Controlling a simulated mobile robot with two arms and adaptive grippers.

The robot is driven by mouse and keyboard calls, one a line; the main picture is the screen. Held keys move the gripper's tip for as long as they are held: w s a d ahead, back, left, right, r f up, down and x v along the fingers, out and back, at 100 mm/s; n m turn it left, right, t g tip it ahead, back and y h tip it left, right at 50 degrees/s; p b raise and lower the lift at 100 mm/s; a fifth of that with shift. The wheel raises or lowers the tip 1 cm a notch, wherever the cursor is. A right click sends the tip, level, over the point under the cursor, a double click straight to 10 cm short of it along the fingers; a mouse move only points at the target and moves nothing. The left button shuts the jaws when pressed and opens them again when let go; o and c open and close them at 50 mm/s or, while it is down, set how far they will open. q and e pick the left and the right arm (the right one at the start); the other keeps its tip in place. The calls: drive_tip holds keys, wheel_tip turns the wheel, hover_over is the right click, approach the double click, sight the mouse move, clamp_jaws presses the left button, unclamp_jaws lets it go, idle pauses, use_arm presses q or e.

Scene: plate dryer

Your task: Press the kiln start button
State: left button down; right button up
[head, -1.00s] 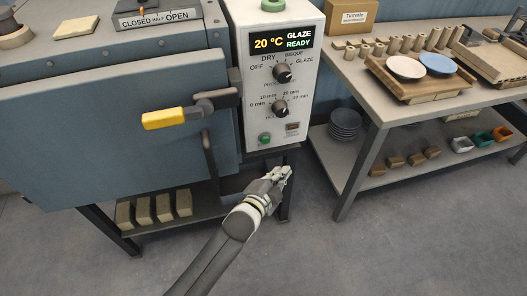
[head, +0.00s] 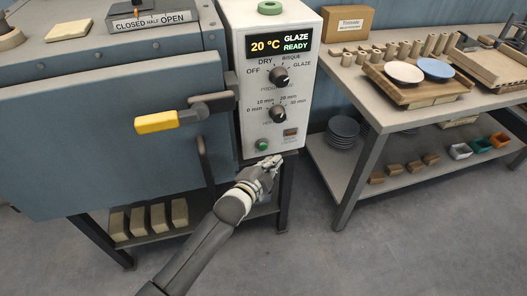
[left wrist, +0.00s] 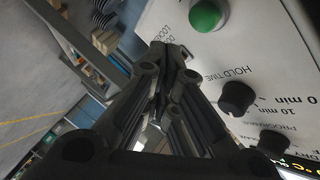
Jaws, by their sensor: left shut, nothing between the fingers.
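The kiln's white control box (head: 232,60) has a display (head: 278,43) reading "20 °C GLAZE READY". Below it are a program knob (head: 279,76) and a hold-time knob (head: 278,113). A round green button (head: 262,145) is at the panel's lower left; it shows large in the left wrist view (left wrist: 205,15). A small brown square (head: 291,132) is to its right. My left gripper (head: 273,162) is shut and empty, just below the button in the head view. In the wrist view its fingertips (left wrist: 165,50) are beside the panel's "door locked" lettering; contact cannot be told. My right gripper is not in view.
The kiln door (head: 100,140) with its yellow-ended handle (head: 157,122) is left of the panel. A workbench (head: 390,112) with plates and clay pieces stands at the right. Open floor (head: 400,235) lies in front.

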sight(263, 146)
use_arm(q)
drive_tip(key=shift+w+a, duration=0.2)
drive_tip(key=shift+w, duration=0.45)
drive_tip(key=shift+w+a, duration=0.2)
drive_tip(key=shift+w, duration=0.45)
drive_tip(key=shift+w, duration=0.1)
idle(0.4)
drive_tip(key=shift+w+a, duration=0.1)
drive_tip(key=shift+w, duration=0.2)
drive_tip(key=shift+w, duration=0.1)
idle(0.4)
drive_tip(key=shift+w+a+b, duration=0.2)
drive_tip(key=shift+w+b, duration=0.1)
drive_tip(key=shift+w, duration=0.05)
idle(0.5)
drive_tip(key=shift+s+d+p, duration=0.3)
drive_tip(key=shift+s+p, duration=0.25)
drive_tip(key=shift+s, duration=0.35)
